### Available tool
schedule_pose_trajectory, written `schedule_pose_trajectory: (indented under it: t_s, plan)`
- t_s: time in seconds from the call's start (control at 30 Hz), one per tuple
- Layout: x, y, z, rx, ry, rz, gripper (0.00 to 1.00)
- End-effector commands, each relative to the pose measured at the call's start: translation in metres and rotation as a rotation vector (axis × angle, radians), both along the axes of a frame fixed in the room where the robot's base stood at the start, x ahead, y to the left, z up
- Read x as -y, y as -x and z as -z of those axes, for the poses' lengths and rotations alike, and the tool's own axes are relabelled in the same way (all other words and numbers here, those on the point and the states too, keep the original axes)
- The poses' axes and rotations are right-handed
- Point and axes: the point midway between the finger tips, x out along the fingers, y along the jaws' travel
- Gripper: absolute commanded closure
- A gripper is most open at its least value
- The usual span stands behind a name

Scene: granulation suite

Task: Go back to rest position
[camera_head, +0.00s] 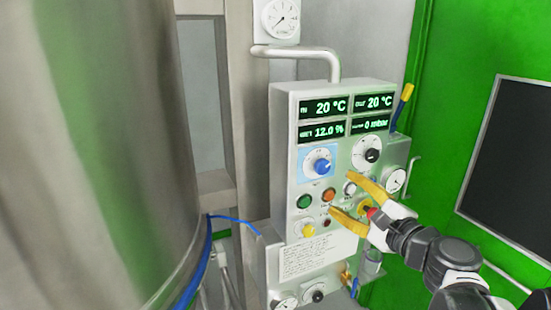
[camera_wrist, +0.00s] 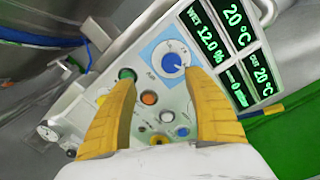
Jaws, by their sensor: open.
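My gripper (camera_head: 341,194) has yellow fingers and is open, in front of the lower right part of a grey control panel (camera_head: 322,170). In the wrist view my gripper (camera_wrist: 172,105) shows its two fingers wide apart with nothing held between them. Between the fingers are an orange button (camera_wrist: 150,97) and small white and dark knobs. The blue knob (camera_wrist: 172,62) on its light blue plate lies beyond the fingertips. A green button (camera_head: 304,201) and a yellow knob (camera_head: 308,230) sit on the panel's left. I cannot tell whether a fingertip touches the panel.
A large steel vessel (camera_head: 95,140) fills the left. A pressure gauge (camera_head: 281,18) and a bent pipe (camera_head: 305,53) are above the panel. A green wall (camera_head: 450,70) with a dark window (camera_head: 515,160) stands on the right. Blue hose (camera_head: 200,260) runs beside the vessel.

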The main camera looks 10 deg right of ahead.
Motion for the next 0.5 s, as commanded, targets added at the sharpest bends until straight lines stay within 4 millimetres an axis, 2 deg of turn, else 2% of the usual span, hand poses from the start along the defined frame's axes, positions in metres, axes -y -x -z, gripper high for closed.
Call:
schedule_pose_trajectory:
  t_s: [0.1, 0.17, 0.23, 0.3, 0.4, 0.5]
  plan:
    - [-0.039, 0.023, 0.037, -0.051, 0.292, -0.111, 0.39]
    - [-0.058, 0.042, 0.064, -0.08, 0.504, -0.194, 0.39]
    - [-0.072, 0.069, 0.097, -0.112, 0.77, -0.305, 0.39]
    - [-0.076, 0.096, 0.126, -0.137, 1.032, -0.418, 0.39]
    - [-0.066, 0.132, 0.158, -0.164, 1.362, -0.566, 0.39]
    - [-0.049, 0.157, 0.175, -0.184, 1.617, -0.681, 0.39]
